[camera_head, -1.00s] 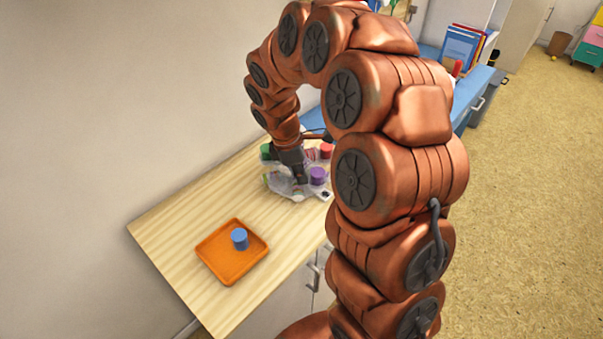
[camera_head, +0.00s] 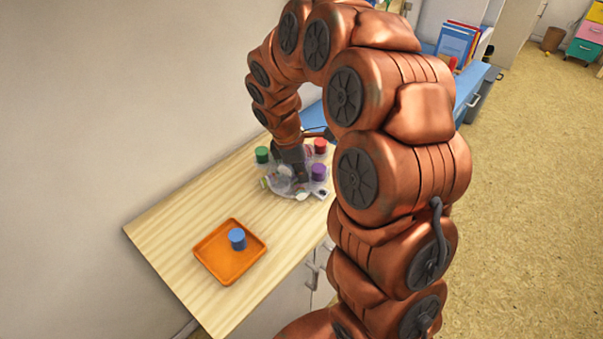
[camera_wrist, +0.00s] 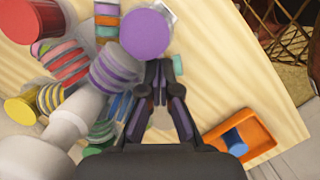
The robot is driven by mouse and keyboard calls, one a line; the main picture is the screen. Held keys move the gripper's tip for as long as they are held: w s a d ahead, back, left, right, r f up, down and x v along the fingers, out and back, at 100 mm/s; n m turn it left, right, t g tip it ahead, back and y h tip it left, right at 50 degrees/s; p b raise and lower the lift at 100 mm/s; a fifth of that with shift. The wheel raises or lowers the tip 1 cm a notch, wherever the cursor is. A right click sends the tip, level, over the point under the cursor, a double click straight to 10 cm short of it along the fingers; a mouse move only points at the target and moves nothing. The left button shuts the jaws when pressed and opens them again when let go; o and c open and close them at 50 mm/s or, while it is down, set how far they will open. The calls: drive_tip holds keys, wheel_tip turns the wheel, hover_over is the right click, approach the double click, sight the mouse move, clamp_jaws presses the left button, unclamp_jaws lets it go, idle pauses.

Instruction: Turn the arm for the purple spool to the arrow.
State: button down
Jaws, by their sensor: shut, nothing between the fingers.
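The purple spool (camera_head: 319,171) stands on the front right of a round multi-armed holder. In the wrist view the purple spool (camera_wrist: 145,34) sits at the end of a purple-striped arm (camera_wrist: 113,70), which runs from a pale central post (camera_wrist: 62,133). My gripper (camera_wrist: 165,70) is shut and empty, just right of that arm and below the spool; I cannot tell whether it touches either. In the head view my gripper (camera_head: 302,180) is low among the arms, left of the purple spool. I cannot make out the arrow clearly; a pale card with a dark mark (camera_head: 320,195) lies below the spool.
A red spool (camera_head: 320,145), a green spool (camera_head: 262,154) and a yellow spool (camera_wrist: 20,108) stand on the holder around my gripper. An orange tray (camera_head: 207,256) with a blue spool (camera_head: 237,238) lies nearer on the wooden table. The table's left part is clear.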

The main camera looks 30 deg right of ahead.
drive_tip(key=s+p+v, duration=0.1)
drive_tip(key=p+v, duration=0.3)
drive_tip(key=v, duration=0.6)
drive_tip(key=shift+w, duration=0.25)
drive_tip(key=s+a+r+m+y, duration=0.1)
drive_tip(key=s+m, duration=0.3)
drive_tip(key=s, duration=0.5)
drive_tip(key=s+a+r+m, duration=0.1)
drive_tip(key=s+a+m, duration=0.2)
drive_tip(key=s, duration=0.7)
drive_tip(key=s+a+r+m+y, duration=0.1)
drive_tip(key=s+a+m, duration=0.2)
drive_tip(key=s+m, duration=0.3)
drive_tip(key=s, duration=0.4)
drive_tip(key=shift+r+m+g+y, duration=0.3)
drive_tip(key=shift+r+g, duration=0.05)
drive_tip(key=shift+g, duration=0.05)
